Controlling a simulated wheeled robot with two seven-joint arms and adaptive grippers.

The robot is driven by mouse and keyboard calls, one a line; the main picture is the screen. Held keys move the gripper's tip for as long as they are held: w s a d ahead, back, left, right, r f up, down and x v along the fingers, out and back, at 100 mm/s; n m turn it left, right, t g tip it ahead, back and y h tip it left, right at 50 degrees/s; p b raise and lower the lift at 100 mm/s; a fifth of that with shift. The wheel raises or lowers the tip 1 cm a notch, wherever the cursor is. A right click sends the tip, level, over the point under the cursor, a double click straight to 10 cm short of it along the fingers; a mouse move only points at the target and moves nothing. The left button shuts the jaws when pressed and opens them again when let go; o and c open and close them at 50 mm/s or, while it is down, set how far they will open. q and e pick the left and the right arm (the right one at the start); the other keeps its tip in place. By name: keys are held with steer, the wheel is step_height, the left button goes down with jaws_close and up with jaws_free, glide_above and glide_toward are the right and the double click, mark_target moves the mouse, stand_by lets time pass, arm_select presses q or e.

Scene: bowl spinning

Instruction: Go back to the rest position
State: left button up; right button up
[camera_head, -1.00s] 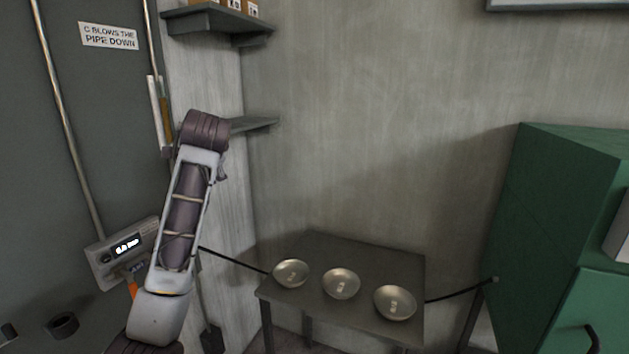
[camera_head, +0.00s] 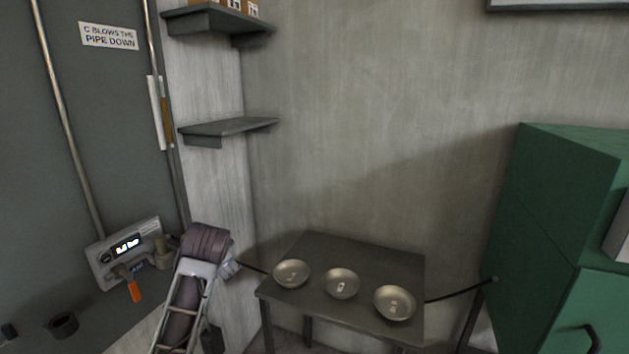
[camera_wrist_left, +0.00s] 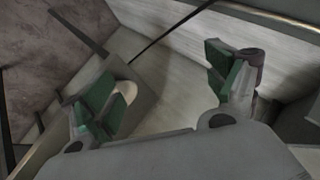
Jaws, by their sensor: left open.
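My left arm (camera_head: 190,295) rises from the bottom left of the head view, its upper joint beside the wall corner. I cannot make out its fingertips there. In the left wrist view my left gripper (camera_wrist_left: 160,98) is open, its two green-padded fingers wide apart with nothing held between them. Three shallow metal bowls stand in a row on a dark table: the left bowl (camera_head: 291,273), the middle bowl (camera_head: 341,283) and the right bowl (camera_head: 394,302). A pale rounded shape, perhaps a bowl, shows partly behind one finger in the wrist view. My right gripper is not in view.
The dark table (camera_head: 365,250) stands against the wall. A green cabinet (camera_head: 545,210) is at the right. Two shelves, the lower shelf (camera_head: 228,130) and upper shelf (camera_head: 215,20), jut from the corner. A wall device (camera_head: 128,255) with an orange handle is at the left.

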arm_select(q)
steer(key=s+d+f+n+g+h, duration=0.2)
steer(key=s+f, duration=1.1)
steer(key=f, duration=0.3)
steer(key=s+d+f+n+g+h, duration=0.15)
steer(key=s+f, duration=0.35)
steer(key=s, duration=0.5)
steer(key=s+f+n+g, duration=0.2)
steer(key=s+f, duration=0.2)
steer(key=s, duration=0.6)
step_height(320, 180, down, 34)
steer(key=s+g, duration=0.1)
steer(key=s, duration=0.2)
steer(key=s+a+f, duration=0.2)
steer(key=s+f, duration=0.7)
steer(key=s, duration=0.2)
steer(key=s+a+f+g, duration=0.1)
steer(key=s+a+f, duration=0.1)
steer(key=s+f, duration=0.8)
steer(key=shift+s, duration=0.5)
steer(key=shift+f+m+g, duration=0.1)
steer(key=shift+m+g, duration=0.15)
